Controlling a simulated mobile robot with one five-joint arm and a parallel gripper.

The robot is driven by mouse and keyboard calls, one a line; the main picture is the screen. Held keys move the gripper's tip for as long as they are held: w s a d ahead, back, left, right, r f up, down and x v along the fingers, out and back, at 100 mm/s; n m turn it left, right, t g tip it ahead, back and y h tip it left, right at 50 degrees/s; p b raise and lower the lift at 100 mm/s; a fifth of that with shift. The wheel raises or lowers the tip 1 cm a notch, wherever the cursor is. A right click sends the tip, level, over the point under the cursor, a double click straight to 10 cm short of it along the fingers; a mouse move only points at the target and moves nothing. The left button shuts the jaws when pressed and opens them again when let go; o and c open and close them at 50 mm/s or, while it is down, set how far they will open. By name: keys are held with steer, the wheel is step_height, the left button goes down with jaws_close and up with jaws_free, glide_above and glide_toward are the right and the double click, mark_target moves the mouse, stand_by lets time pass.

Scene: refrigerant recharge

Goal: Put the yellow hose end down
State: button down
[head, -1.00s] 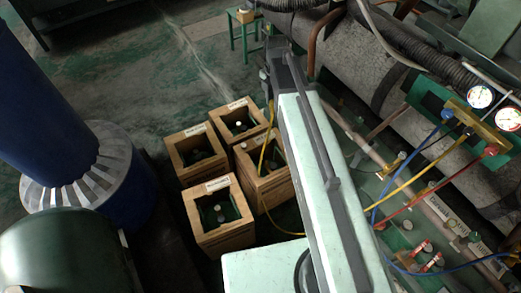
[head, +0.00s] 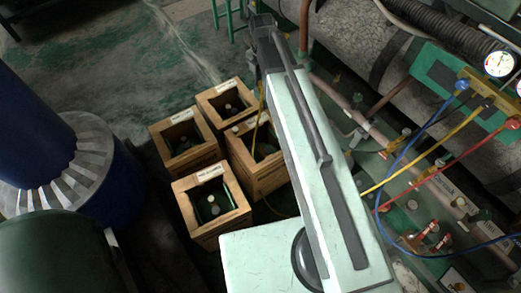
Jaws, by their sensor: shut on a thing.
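The yellow hose (head: 429,151) runs from the gauge manifold (head: 487,98) down to the left and passes behind my arm. It shows again left of the arm, where a thin yellow length (head: 262,92) rises past the crates to my gripper. My gripper (head: 259,66) is dark and small at the far end of my pale green arm. It is shut on the yellow hose end, high beyond the right-hand crates. The hose end itself and the fingertips are too dark and small to make out.
Several wooden crates (head: 220,236) holding green cylinders stand left of my arm. A blue column (head: 30,125) and a dark green tank (head: 45,250) are at left. Blue (head: 420,134) and red (head: 455,151) hoses and grey pipes lie at right.

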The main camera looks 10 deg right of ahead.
step_height(320, 180, down, 29)
steer(key=a+b, duration=0.1)
steer(key=b, duration=2.5)
step_height(320, 180, down, 10)
steer(key=b, duration=1)
steer(key=shift+a+f+b, duration=0.1)
steer(key=shift+f+b, duration=0.1)
steer(key=shift+b, duration=0.1)
steer(key=c, duration=1.1)
jaws_free()
steer(key=shift+r, duration=0.15)
